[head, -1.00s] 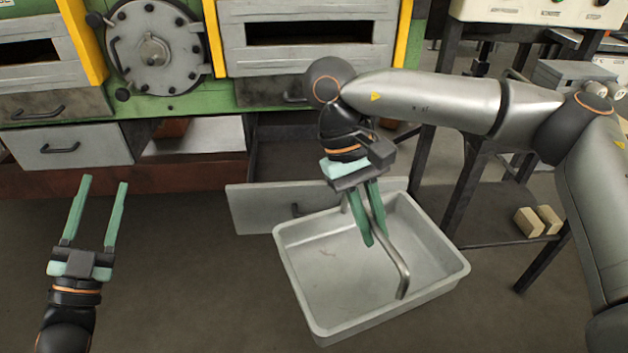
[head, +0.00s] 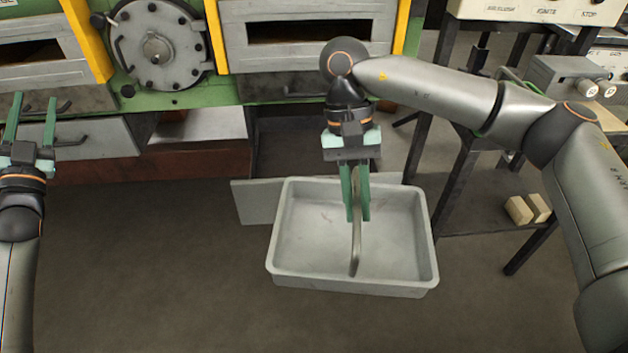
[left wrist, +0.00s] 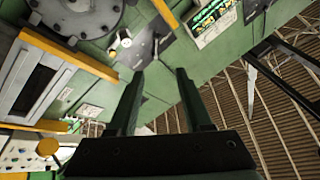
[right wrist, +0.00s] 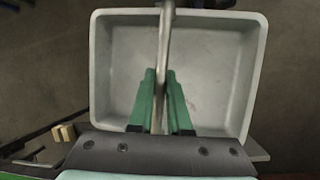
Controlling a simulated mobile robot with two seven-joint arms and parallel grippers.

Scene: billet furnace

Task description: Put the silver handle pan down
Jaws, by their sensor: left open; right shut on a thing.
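The silver handle pan (head: 300,235) is a grey rectangular tray with a bent silver bar handle (head: 356,250) rising over it. My right gripper (head: 356,205) is shut on the handle from above, with the pan hanging beneath. In the right wrist view the handle (right wrist: 165,40) runs between the green fingers (right wrist: 160,100), with the empty pan (right wrist: 215,60) behind them. Whether the pan's base touches anything cannot be told. My left gripper (head: 32,125) is open and empty at the far left, in front of the furnace drawers; its fingers (left wrist: 160,100) show spread in the left wrist view.
The green furnace (head: 200,105) stands behind, with an open drawer (head: 258,200) just behind the pan. A dark metal stand (head: 470,190) with two pale bricks (head: 527,209) is at the right. The floor (head: 160,270) at the front left is clear.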

